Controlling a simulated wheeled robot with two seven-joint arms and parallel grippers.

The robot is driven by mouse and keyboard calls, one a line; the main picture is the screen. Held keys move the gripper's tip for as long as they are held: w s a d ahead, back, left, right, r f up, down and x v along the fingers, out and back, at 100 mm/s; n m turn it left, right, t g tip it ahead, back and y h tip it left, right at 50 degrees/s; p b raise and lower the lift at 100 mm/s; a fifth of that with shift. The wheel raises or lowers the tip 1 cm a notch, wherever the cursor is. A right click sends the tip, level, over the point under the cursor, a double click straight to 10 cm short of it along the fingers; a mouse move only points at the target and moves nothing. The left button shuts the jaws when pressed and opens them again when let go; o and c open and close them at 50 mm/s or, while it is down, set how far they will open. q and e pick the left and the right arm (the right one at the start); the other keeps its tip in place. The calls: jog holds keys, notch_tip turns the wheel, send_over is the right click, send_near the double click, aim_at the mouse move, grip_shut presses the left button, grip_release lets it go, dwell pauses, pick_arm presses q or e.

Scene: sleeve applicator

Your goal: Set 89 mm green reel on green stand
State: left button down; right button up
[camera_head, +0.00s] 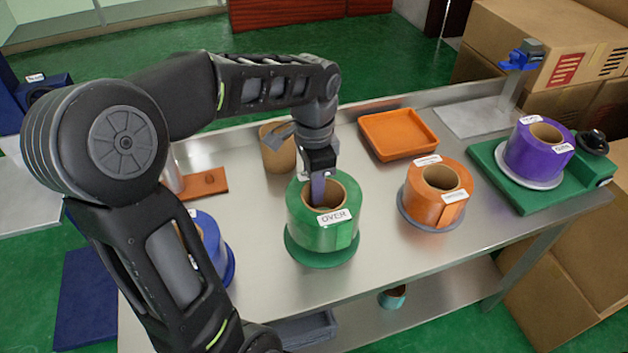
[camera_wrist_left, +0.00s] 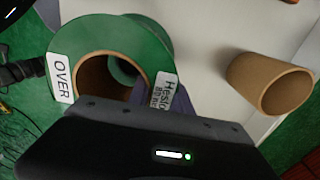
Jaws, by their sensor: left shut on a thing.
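The green reel (camera_head: 320,222), with a brown core and an "OVER" label, is upright directly over the round green stand (camera_head: 322,256). The stand's rim shows below the reel in the head view; I cannot tell whether they touch. My left gripper (camera_head: 318,190) comes down from above and is shut on the reel's wall, with one finger inside the core. In the left wrist view the reel (camera_wrist_left: 150,40) shows its open core, with green visible through it. The fingertips are mostly hidden there. My right gripper is not in view.
An orange reel (camera_head: 437,192) stands right of the green one, a blue reel (camera_head: 208,240) left, partly behind my arm. A brown tube (camera_head: 277,152) and orange tray (camera_head: 398,134) are behind. A purple reel (camera_head: 538,150) is on a green machine base (camera_head: 520,194) at right.

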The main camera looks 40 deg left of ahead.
pick_arm(q)
jog(key=shift+f, duration=1.8)
jog(key=shift+f, duration=0.2)
jog(key=c, duration=1.5)
grip_release()
jog(key=shift+o, duration=0.2)
jog(key=shift+r, duration=0.1)
notch_tip(320, 180, up, 12)
jog(key=shift+r+p, duration=0.1)
jog(key=shift+p, duration=0.25)
